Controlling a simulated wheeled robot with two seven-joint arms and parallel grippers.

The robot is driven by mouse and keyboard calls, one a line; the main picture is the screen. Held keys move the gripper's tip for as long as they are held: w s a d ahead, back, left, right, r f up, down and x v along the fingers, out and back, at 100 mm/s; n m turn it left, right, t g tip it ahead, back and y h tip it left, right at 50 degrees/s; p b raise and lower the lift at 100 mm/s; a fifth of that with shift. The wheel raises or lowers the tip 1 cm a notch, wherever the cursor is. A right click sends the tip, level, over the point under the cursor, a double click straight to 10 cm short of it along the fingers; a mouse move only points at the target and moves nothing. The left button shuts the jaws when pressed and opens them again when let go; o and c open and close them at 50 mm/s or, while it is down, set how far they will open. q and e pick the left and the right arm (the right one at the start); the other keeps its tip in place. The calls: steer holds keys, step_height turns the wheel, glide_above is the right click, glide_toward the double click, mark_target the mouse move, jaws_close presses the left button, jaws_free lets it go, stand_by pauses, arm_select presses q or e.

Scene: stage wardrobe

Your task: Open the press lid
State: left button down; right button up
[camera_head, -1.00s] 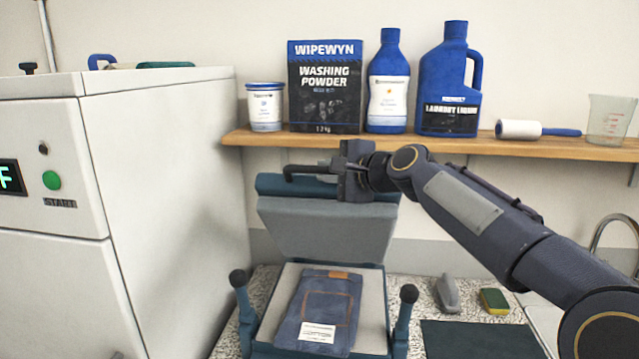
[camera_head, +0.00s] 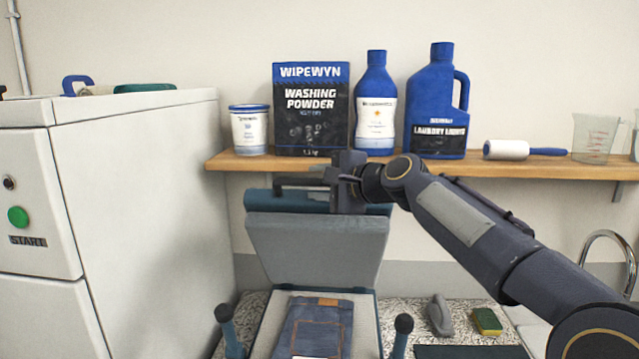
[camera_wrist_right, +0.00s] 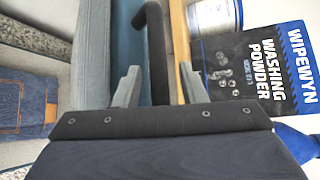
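The press lid (camera_head: 315,248) stands raised and tilted back, with its grey underside facing me and a teal back edge. Its dark bar handle (camera_head: 290,184) shows at the top of the lid. My right gripper (camera_head: 335,186) is at the right part of the handle. In the right wrist view, its two grey fingers (camera_wrist_right: 157,84) are apart, with the handle (camera_wrist_right: 156,45) between them and visible gaps on both sides. Folded blue jeans (camera_head: 315,325) lie on the pale press bed (camera_head: 272,318) below. My left gripper is out of view.
A wooden shelf (camera_head: 540,170) with a washing powder box (camera_head: 310,110), bottles and a lint roller is close behind the gripper. A white machine (camera_head: 150,220) stands at the left. A sponge (camera_head: 487,321) and a grey iron-like object (camera_head: 440,315) lie at the right.

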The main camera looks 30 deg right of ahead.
steer(key=b+v, duration=0.1)
steer(key=v, duration=0.6)
steer(key=shift+s+b, duration=0.35)
steer(key=shift+d, duration=0.1)
steer(key=s+a+f+n+g, duration=0.3)
steer(key=s+f, duration=0.5)
steer(key=f, duration=0.3)
steer(key=s+a+f+n+g, duration=0.3)
steer(key=s+a+f+n, duration=0.3)
steer(key=f, duration=0.6)
steer(key=s+a+f+n+g, duration=0.3)
steer(key=s+a+f+n, duration=0.2)
steer(key=s+f, duration=0.6)
steer(key=n, duration=0.2)
steer(key=shift+s+a+f+n+y, duration=0.2)
steer(key=shift+s+a+n+y, duration=0.05)
steer(key=shift+s+n+y, duration=0.1)
